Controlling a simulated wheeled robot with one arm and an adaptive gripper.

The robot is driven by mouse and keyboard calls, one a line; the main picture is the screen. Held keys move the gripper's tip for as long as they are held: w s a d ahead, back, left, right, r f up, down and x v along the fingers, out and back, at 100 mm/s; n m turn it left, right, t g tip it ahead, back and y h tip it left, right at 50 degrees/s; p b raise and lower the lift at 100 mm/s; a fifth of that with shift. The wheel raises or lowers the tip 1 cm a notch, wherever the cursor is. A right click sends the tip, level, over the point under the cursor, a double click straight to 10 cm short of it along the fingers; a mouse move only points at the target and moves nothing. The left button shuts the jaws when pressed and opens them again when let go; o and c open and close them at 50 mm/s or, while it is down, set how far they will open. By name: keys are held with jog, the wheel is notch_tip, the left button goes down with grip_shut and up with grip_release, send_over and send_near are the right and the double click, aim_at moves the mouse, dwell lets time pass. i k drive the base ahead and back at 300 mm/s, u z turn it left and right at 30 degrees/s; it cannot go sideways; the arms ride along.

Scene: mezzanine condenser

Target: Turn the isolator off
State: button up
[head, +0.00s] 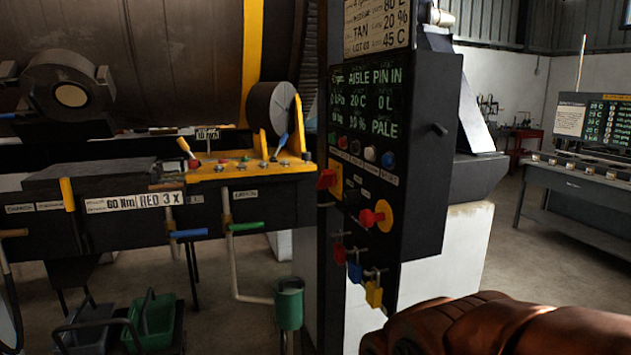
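A dark upright control cabinet (425,150) stands in the middle of the head view. On its near edge a red handle (327,179) sits on a yellow plate (336,173); it looks like the isolator. Its exact angle is hard to tell. Lower right of it, a red mushroom-shaped knob (370,217) sits on a round yellow plate. Red (337,257), blue (355,272) and yellow (374,294) padlocks hang below. I cannot make out my gripper in this view.
A large reddish-brown rounded shape (500,325) fills the bottom right; I cannot tell what it is. Left stands a bench with a yellow lever panel (240,172) and green (155,318) and dark bins. Open floor lies right, before another console (590,195).

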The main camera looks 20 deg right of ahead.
aim_at(329, 176)
jog(key=k, duration=0.6)
jog(key=u, duration=0.55)
jog(key=i, duration=0.75)
jog(key=u, duration=0.4)
jog(key=i, duration=1.25)
jog(key=z, duration=0.45)
